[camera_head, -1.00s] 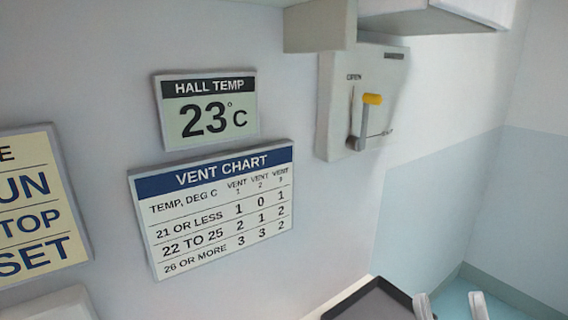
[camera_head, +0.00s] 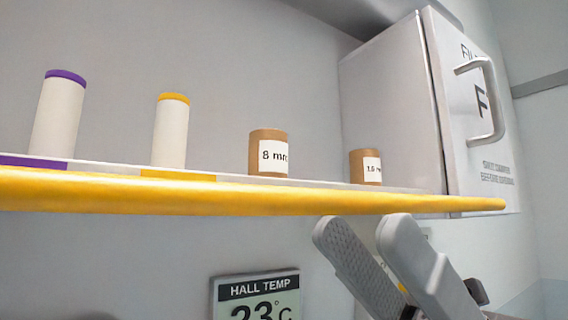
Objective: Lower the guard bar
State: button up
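The guard bar (camera_head: 230,196) is a long yellow bar. It runs across the front of a shelf from the left edge of the view to a free end at the right. It stands in front of the shelf's edge, near the feet of the items there. My gripper (camera_head: 355,222) is below the bar toward the right, its two grey fingers pointing up and left. The fingers are apart with nothing seen between them. Their tips are close under the bar in the picture; I cannot tell whether they touch it.
On the shelf (camera_head: 310,183) stand a purple-topped roll (camera_head: 57,118), a yellow-topped roll (camera_head: 171,132) and brown cores marked 8 mm (camera_head: 268,137) and 1.5 (camera_head: 364,168). A white cabinet (camera_head: 395,95) with a handle (camera_head: 492,105) is at the right. A HALL TEMP sign (camera_head: 256,290) hangs below.

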aim_at(293, 201)
jog(key=p+x, duration=0.3)
jog(key=x, duration=0.4)
jog(key=shift+s+a+r, duration=0.15)
jog(key=shift+a+r, duration=0.05)
jog(key=shift+c, duration=0.2)
grip_shut()
dwell(1.1)
